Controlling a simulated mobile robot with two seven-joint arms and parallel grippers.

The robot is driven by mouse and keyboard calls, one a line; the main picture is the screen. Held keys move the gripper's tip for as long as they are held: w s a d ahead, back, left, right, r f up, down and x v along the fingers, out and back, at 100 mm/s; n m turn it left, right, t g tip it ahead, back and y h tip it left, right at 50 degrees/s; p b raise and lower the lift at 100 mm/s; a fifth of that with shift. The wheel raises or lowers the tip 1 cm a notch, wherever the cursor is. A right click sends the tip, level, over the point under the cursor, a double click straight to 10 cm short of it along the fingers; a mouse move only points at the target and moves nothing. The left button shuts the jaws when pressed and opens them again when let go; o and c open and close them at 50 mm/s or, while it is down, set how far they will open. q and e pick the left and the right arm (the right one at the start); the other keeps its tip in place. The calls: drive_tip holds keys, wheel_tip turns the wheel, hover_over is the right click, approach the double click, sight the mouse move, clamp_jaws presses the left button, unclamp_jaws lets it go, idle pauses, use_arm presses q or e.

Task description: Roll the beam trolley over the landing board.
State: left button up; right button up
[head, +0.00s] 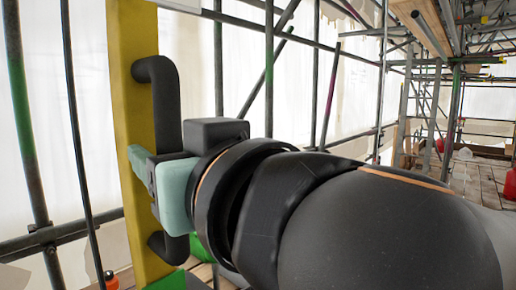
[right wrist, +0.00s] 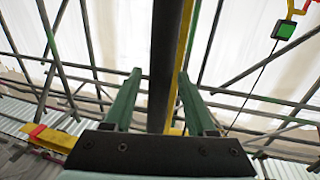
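A yellow upright post (head: 132,60) stands close in front of me in the head view, with a black D-shaped handle (head: 166,95) on its right side. My right gripper (head: 146,172) is at the middle of this handle. In the right wrist view the dark handle bar (right wrist: 166,50) runs between the two green fingers (right wrist: 159,76), and a gap shows beside it, so the gripper looks open around it. I cannot clearly make out the beam trolley or the landing board. My left gripper is not in view.
Scaffold tubes (head: 270,70) and pale sheeting (head: 185,60) stand behind the post. A planked walkway (head: 470,178) extends at the far right, with a red object (head: 510,184) at its edge. A green box on a yellow-red fitting (right wrist: 285,29) hangs at the wrist view's upper right.

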clamp_jaws()
idle(1.2)
